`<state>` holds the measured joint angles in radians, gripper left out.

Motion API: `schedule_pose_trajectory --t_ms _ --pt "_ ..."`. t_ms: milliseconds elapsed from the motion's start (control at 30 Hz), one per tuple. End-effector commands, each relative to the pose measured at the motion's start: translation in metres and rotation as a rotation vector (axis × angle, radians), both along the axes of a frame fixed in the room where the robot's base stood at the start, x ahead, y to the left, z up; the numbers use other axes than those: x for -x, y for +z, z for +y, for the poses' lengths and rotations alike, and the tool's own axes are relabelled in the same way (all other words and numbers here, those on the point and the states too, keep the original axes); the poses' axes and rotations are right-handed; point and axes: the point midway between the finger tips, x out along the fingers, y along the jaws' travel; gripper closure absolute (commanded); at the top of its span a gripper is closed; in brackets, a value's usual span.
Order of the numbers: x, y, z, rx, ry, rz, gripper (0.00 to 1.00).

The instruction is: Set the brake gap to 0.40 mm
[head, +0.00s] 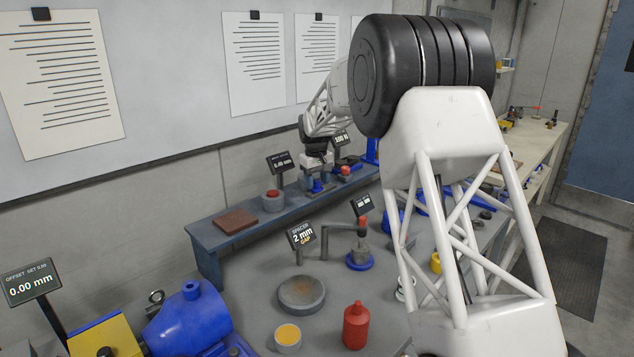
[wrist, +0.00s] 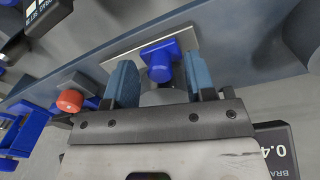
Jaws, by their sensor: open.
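The gauge display (head: 281,162) on the back bench reads 0.40 mm in the head view; its small heading is hard to read. Part of a display (wrist: 275,148) starting "BRA" and "0.4" shows at lower right in the wrist view. A blue knob (wrist: 160,62) on a pale plate lies between and just beyond my fingertips. A blue part also shows below my gripper in the head view (head: 317,186). My gripper (wrist: 161,82) is open, with a blue finger on each side of the knob and nothing clamped. A grey round part behind the knob is partly hidden.
A red-capped part (wrist: 70,100) sits close to the left finger; other displays stand nearby. On the front table are a red bottle (head: 355,326), a yellow-topped cup (head: 288,337) and a grey disc (head: 302,293). My arm hides much of the right side.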

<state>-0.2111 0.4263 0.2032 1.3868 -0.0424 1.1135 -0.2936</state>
Motion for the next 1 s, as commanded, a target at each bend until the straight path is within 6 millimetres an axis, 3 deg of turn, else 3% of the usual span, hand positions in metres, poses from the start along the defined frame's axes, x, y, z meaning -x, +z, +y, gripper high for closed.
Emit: schedule_pose_trajectory --t_ms 600,1000 --pt "0.001 0.066 0.002 0.000 0.000 0.000 0.50" --pt "0.001 0.074 0.003 0.000 0.000 0.000 0.50"
